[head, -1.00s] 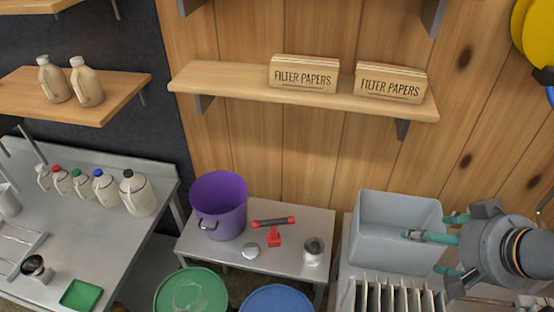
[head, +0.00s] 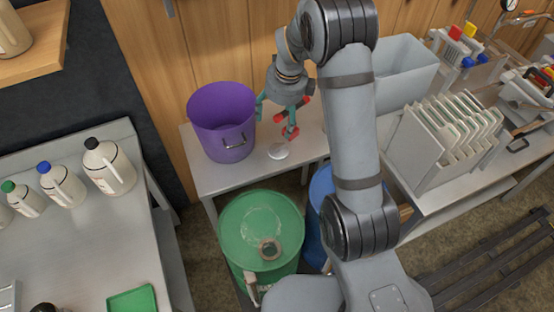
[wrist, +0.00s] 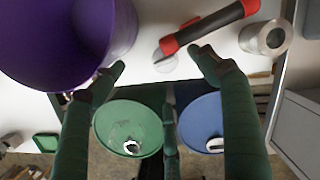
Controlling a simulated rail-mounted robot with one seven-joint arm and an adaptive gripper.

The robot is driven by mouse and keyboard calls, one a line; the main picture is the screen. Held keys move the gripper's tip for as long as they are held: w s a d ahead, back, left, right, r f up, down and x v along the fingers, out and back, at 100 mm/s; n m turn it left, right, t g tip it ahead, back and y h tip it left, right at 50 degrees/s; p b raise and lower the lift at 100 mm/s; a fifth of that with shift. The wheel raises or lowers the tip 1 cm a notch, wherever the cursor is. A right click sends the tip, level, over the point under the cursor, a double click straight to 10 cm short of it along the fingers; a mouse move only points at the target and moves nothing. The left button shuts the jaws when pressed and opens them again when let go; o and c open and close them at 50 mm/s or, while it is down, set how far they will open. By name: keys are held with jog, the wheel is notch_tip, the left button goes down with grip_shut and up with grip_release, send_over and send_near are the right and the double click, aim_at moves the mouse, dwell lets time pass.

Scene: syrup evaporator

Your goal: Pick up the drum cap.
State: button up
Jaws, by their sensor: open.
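The drum cap, a pale round disc (head: 278,151), appears to lie flat on the small grey table (head: 222,180), near its front edge. In the wrist view the disc (wrist: 165,63) is faint against the pale tabletop, between my fingers. My gripper (head: 277,117) is open and empty above the table, pointing down, a little behind the disc in the head view. Its green fingers are spread in the wrist view (wrist: 160,68), with a third finger at the bottom middle. No finger visibly touches the disc.
A purple bucket (head: 222,124) stands just left of my gripper. A red-and-black tool (wrist: 208,27) lies close by, with a metal can (wrist: 266,38) to its right. A green drum (head: 259,226) and a blue drum (wrist: 201,124) stand in front of the table.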

notch_tip(320, 180, down, 4)
jog(key=f+m+b, duration=0.1)
jog(key=m, duration=0.3)
send_over(279, 146)
jog(key=shift+g, duration=0.4)
jog(key=f, duration=0.4)
jog(key=shift+s, duration=0.4)
jog(key=shift+w+a+f+p, duration=0.1)
jog(key=shift+f+p, duration=0.15)
jog(key=shift+f, duration=0.75)
jog(key=shift+w+d+f+p, duration=0.15)
jog(key=shift+f+p, duration=0.15)
jog(key=shift+f, duration=0.65)
jog(key=shift+w+a+f+p, duration=0.15)
jog(key=shift+f+p, duration=0.1)
jog(key=shift+f, duration=0.75)
jog(key=shift+c, duration=0.3)
jog(key=c, duration=1.1)
jog(key=shift+c, duration=0.4)
